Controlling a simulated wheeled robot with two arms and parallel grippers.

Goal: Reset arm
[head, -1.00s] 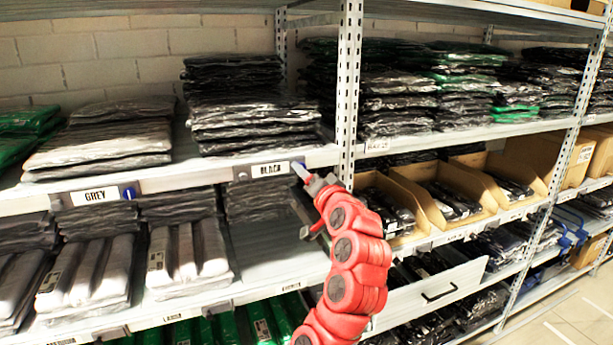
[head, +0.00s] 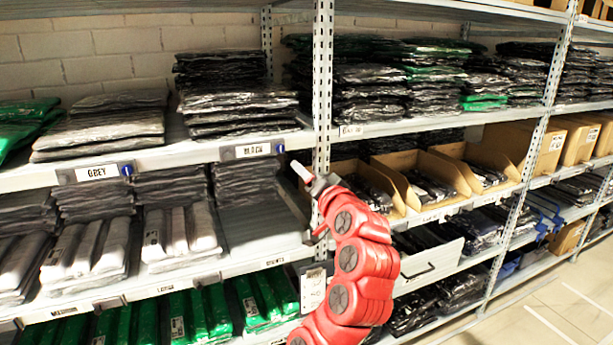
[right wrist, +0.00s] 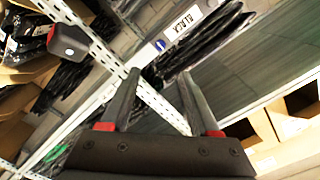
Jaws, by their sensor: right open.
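My red right arm rises from the bottom of the head view in front of the shelving. Its gripper (head: 312,180) is at the upper end, beside the metal upright and just below the shelf edge with the BLACK label (head: 252,149). In the right wrist view the two dark fingers of the gripper (right wrist: 160,78) are spread apart. Nothing is between them. The metal upright and a tilted BLACK label (right wrist: 183,24) show beyond the fingers. My left gripper is in neither view.
Metal shelving fills the head view, with a perforated upright (head: 322,85) close to the arm. Black garments (head: 235,95), grey garments (head: 105,125) and green garments (head: 190,315) are stacked in bags. Open cardboard bins (head: 435,170) stand on the right. Clear floor (head: 560,305) lies at the lower right.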

